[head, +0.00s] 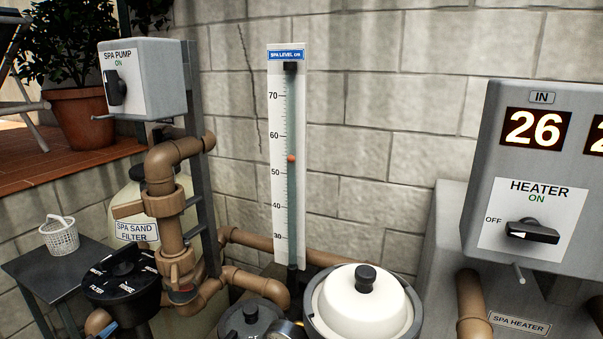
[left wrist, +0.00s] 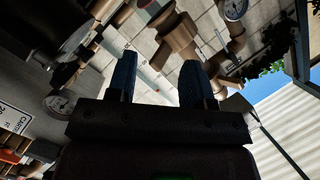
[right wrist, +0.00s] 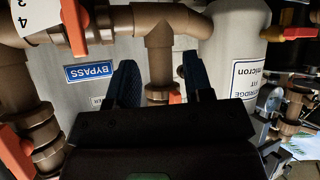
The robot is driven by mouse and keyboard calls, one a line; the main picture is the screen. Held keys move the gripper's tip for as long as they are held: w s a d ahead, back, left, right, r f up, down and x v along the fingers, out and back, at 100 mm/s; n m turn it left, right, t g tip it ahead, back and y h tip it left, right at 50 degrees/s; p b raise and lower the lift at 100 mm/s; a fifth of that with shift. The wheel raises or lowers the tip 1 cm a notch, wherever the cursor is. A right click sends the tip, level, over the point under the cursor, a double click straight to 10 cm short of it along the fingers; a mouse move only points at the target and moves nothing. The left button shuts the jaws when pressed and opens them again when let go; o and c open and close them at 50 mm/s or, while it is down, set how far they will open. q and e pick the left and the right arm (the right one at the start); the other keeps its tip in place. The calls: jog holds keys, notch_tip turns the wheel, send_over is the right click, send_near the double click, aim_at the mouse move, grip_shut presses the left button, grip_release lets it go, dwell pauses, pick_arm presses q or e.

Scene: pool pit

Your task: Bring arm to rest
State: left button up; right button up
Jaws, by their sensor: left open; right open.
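My left gripper (left wrist: 157,82) shows in the left wrist view with its two dark blue fingers apart and nothing between them. Behind it are brown pipes and a block wall. My right gripper (right wrist: 158,85) shows in the right wrist view, fingers apart and empty. A brown pipe with an orange part stands behind the gap between its fingers; I cannot tell how far off it is. Neither arm nor gripper shows in the head view.
In the head view are the spa pump box (head: 143,79), the level gauge (head: 288,160), the heater box (head: 540,175) reading 26, a white-lidded pot (head: 362,305) and a side table (head: 40,270) with a white basket (head: 59,236). The right wrist view shows a cartridge housing (right wrist: 238,50) and orange handles (right wrist: 75,25).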

pick_arm(q)
jog(key=s+d+f+n+g, duration=0.2)
jog(key=s+d+f+n, duration=0.2)
jog(key=s+f, duration=0.5)
jog(key=s+d+f+n+g+y, duration=0.1)
jog(key=s+d+f+n, duration=0.4)
jog(key=s+f, duration=0.5)
jog(key=shift+s+d+n+g+y, duration=0.15)
jog(key=shift+s+n+g+y, duration=0.15)
jog(key=shift+s+n+g, duration=0.5)
